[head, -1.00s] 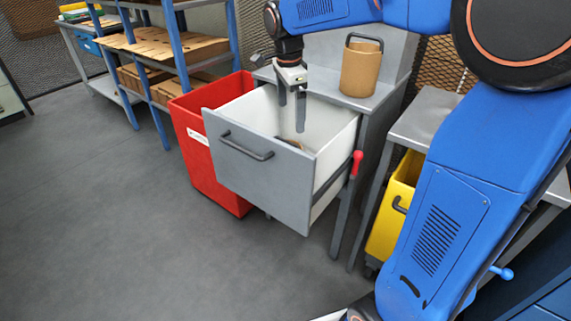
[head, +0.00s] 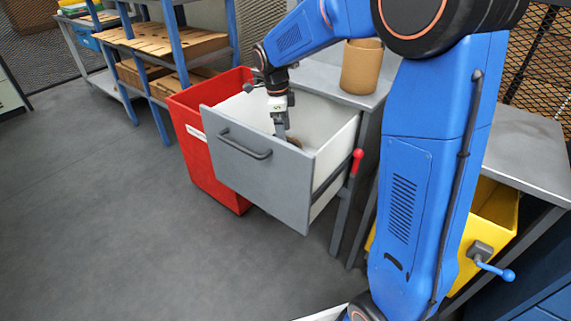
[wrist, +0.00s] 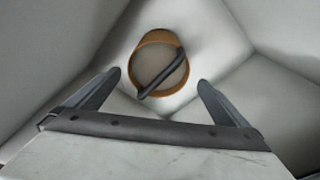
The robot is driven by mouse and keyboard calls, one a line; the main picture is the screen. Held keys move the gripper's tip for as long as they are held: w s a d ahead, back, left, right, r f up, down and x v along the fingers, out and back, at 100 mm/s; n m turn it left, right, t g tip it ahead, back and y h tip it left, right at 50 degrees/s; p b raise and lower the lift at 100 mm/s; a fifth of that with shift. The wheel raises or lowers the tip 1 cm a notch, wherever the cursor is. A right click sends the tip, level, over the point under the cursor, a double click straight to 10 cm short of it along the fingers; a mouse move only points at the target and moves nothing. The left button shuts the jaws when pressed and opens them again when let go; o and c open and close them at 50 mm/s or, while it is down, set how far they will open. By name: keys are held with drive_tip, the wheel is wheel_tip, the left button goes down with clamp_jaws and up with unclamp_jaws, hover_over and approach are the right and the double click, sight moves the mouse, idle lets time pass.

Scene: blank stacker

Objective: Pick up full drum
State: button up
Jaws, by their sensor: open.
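A tan drum (wrist: 138,52) with a dark bar handle across its top sits inside the open drawer. A pale grey-beige surface shows inside its rim. In the head view only a bit of this drum (head: 296,142) shows behind my gripper. My gripper (head: 281,136) is open and empty, reaching down into the drawer. In the wrist view its two fingers (wrist: 159,77) are apart, with the drum ahead between them and not touched. A second tan drum (head: 361,68) stands on the grey bench top; its top is partly hidden by my arm.
The grey drawer front (head: 255,165) and its white side walls surround my gripper. A red bin (head: 186,128) stands left of the drawer. A yellow bin (head: 495,205) is under the right bench. The floor at left is clear.

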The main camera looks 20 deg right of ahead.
wheel_tip(320, 180, down, 3)
drive_tip(key=shift+s+d+f, duration=0.1)
drive_tip(key=shift+d, duration=0.05)
drive_tip(key=shift+f, duration=2.6)
drive_tip(key=shift+c, duration=0.3)
drive_tip(key=c, duration=1.4)
drive_tip(key=shift+r, duration=0.1)
